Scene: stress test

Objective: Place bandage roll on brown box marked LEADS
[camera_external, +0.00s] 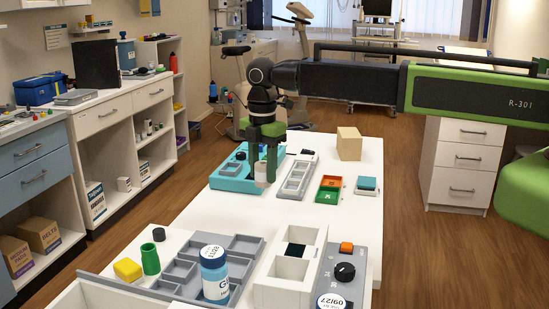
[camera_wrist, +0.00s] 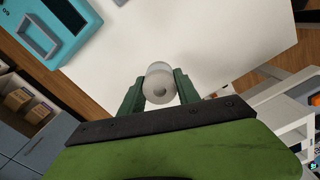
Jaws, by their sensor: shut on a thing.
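My gripper (camera_external: 264,166) points down over the left side of the white table, near the teal tray. It is shut on a small off-white roll, the bandage roll (camera_external: 262,182), which hangs between the green fingers. In the wrist view the gripper (camera_wrist: 160,84) holds the roll (camera_wrist: 160,70) above a bare stretch of white tabletop. I cannot read LEADS on any box. A plain tan box (camera_external: 349,144) stands at the table's far end. Two brown boxes, one lettered (camera_external: 40,235) and one beside it (camera_external: 16,255), sit on the low left shelf.
The teal tray (camera_external: 228,180), a grey slotted tray (camera_external: 296,177), orange and green trays (camera_external: 329,190) and a teal-topped block (camera_external: 367,185) lie on the table. The table's middle is clear.

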